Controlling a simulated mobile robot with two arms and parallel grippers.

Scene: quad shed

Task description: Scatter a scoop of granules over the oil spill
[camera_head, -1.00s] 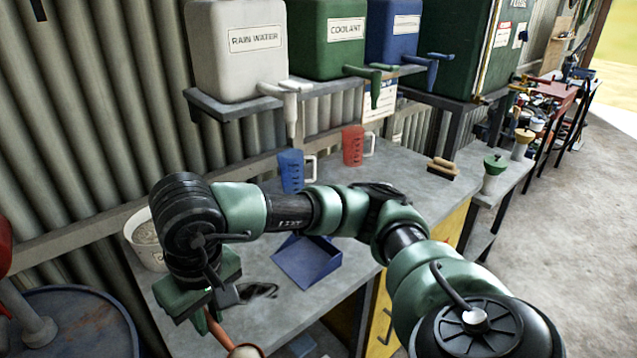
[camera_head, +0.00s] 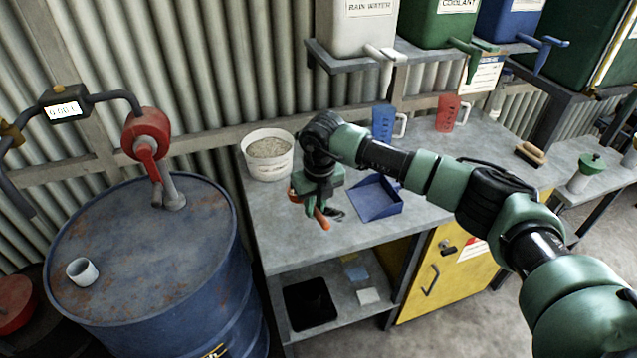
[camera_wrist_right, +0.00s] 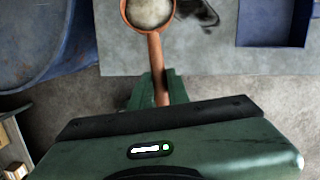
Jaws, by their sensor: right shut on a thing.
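My right gripper (camera_head: 315,197) is shut on the handle of an orange-brown scoop (camera_head: 321,218) above the near left part of the workbench. In the right wrist view the scoop's handle (camera_wrist_right: 158,70) runs up from my fingers to a round bowl. The bowl holds pale granules (camera_wrist_right: 150,10); its far edge is cut off. The oil spill (camera_head: 336,214) is a dark patch on the bench, partly hidden by the gripper and scoop. It also shows right of the bowl in the wrist view (camera_wrist_right: 203,12). A white tub of granules (camera_head: 268,172) stands behind the gripper.
A blue tray (camera_head: 378,203) lies right of the spill. Blue (camera_head: 382,122) and red (camera_head: 447,112) jugs stand at the back, under shelf containers with taps. A blue drum (camera_head: 140,250) with a red pump (camera_head: 147,135) stands left of the bench. A brush (camera_head: 530,155) lies right.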

